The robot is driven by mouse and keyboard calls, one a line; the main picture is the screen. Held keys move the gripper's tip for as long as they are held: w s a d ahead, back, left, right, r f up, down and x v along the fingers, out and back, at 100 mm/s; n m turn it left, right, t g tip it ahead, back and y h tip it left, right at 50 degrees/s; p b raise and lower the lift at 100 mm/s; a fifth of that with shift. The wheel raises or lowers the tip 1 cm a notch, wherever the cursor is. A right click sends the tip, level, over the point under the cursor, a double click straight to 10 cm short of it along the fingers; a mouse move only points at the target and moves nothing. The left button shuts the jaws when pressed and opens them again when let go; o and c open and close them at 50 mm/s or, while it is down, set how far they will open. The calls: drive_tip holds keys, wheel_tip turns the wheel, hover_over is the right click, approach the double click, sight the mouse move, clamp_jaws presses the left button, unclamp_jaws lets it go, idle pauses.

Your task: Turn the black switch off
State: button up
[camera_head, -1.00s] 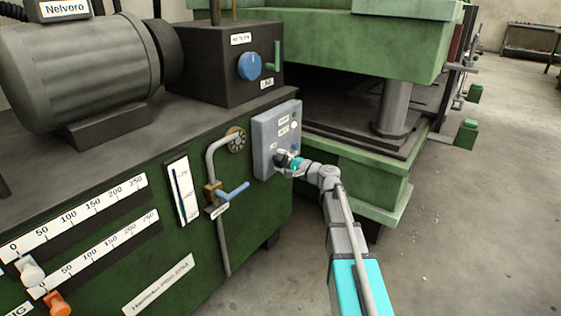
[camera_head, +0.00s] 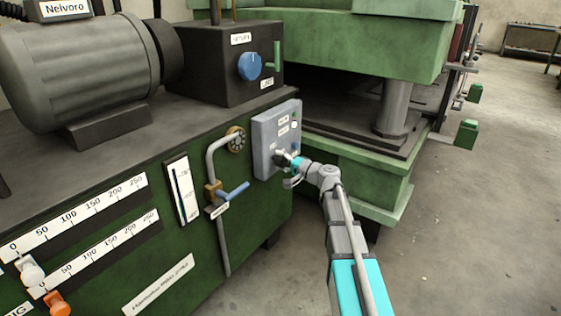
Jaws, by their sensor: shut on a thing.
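A grey control panel (camera_head: 264,135) is mounted at the right end of the green machine front. It has small labels and a green button (camera_head: 294,115) near its right edge. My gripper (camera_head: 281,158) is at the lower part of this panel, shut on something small. That is where the black switch would sit, but the gripper covers it, so its position cannot be made out. My arm reaches in from the lower right.
A blue knob (camera_head: 249,66) is on the black box above the panel. A bent grey pipe with a blue-handled valve (camera_head: 233,193) is left of the panel. The green press (camera_head: 350,178) stands close on the right. Open floor (camera_head: 470,240) lies further right.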

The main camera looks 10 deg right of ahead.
drive_tip(key=o, duration=1.1)
drive_tip(key=shift+s, duration=0.1)
drive_tip(key=shift+v, duration=5.9)
